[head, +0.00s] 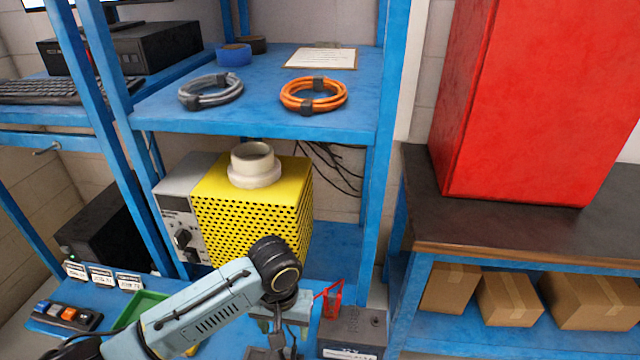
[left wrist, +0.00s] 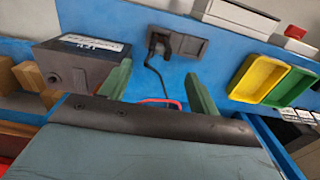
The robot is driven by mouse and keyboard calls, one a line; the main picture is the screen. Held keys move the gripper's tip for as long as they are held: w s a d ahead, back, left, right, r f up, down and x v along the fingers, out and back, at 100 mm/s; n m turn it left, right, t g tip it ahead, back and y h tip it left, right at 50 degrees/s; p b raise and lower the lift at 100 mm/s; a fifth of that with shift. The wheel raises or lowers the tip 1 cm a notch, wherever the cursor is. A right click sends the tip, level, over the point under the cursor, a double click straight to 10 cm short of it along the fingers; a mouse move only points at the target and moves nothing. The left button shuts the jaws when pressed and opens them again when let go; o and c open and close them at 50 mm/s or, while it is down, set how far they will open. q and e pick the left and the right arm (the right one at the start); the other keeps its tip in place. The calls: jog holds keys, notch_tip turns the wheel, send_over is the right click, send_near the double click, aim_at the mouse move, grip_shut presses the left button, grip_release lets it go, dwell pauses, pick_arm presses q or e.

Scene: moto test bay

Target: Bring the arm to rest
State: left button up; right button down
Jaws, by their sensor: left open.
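My left arm comes in from the bottom left of the head view and reaches over the blue lower bench. My left gripper (head: 277,338) points down in front of the yellow perforated unit. It is partly cut off by the bottom edge. In the left wrist view its two green-grey fingers (left wrist: 160,85) stand wide apart with nothing gripped between them. A black socket block with a cable (left wrist: 175,42) lies beyond the fingertips. A thin red edge shows low between the fingers. My right gripper is not in view.
A dark labelled box (head: 352,332) stands close right of the gripper, with a red part (head: 329,299) beside it. The yellow unit (head: 253,205) is behind the wrist. A green tray (head: 143,305) lies left; a yellow tray (left wrist: 258,78) shows too. The blue shelf (head: 250,118) overhangs.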

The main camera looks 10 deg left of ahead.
pick_arm(q)
jog(key=s+d+m+t+h, duration=0.2)
jog(key=s+h, duration=0.1)
jog(key=s, duration=0.6)
jog(key=s+a+r+t+y, duration=0.1)
jog(key=s+a+t+y, duration=0.15)
jog(key=s+a, duration=0.85)
notch_tip(320, 180, down, 29)
jog(key=a+g+b, duration=0.1)
jog(key=g+b, duration=0.1)
jog(key=b, duration=0.2)
jog(key=s+a+f+g+b, duration=0.1)
jog(key=s+a+f+b, duration=0.2)
jog(key=s+f, duration=1.4)
jog(key=shift+s+f+b, duration=0.15)
jog(key=shift+f+b, duration=0.45)
jog(key=shift+f, duration=0.2)
